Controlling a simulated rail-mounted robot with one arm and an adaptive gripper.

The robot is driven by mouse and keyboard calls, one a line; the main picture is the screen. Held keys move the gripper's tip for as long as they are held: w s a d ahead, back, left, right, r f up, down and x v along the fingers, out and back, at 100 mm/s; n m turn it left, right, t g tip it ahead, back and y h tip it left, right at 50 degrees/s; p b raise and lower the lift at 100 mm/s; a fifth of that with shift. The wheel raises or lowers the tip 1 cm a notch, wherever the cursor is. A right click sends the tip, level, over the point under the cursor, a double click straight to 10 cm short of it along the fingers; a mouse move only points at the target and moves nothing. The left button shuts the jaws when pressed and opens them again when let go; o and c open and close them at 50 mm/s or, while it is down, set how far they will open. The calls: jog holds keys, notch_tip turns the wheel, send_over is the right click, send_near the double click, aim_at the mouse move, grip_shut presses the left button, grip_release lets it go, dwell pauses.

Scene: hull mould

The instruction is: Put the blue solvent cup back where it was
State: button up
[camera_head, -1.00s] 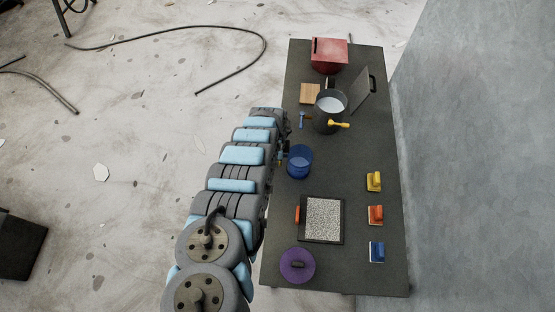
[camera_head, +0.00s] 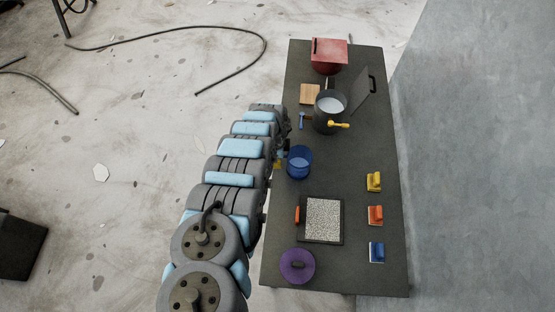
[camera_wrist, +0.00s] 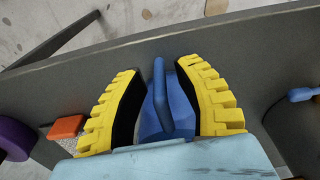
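The blue solvent cup (camera_head: 299,163) stands upright on the dark table, near its left edge, in the head view. In the wrist view the cup's blue handle (camera_wrist: 160,95) stands between my gripper's yellow fingers (camera_wrist: 162,90), with the cup body (camera_wrist: 182,110) behind it. The fingers are spread on either side of the handle, and my gripper looks open. In the head view my gripper (camera_head: 279,160) is at the table's left edge, just left of the cup and mostly hidden by the arm.
On the table (camera_head: 345,165) stand a dark pot (camera_head: 327,122) with a yellow-handled tool (camera_head: 339,125), a blue tool (camera_head: 302,120), a red box (camera_head: 329,56), a speckled tray (camera_head: 323,220) and a purple lid (camera_head: 297,266). Small blocks line the right side. The table's middle is clear.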

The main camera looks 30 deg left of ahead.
notch_tip(320, 180, up, 2)
jog(key=shift+s+a+r, duration=0.1)
jog(key=shift+a, duration=0.05)
notch_tip(320, 180, up, 9)
jog(key=shift+a+f, duration=0.15)
jog(key=shift+f, duration=0.05)
dwell(0.6)
jog(key=shift+s, duration=0.15)
dwell(0.4)
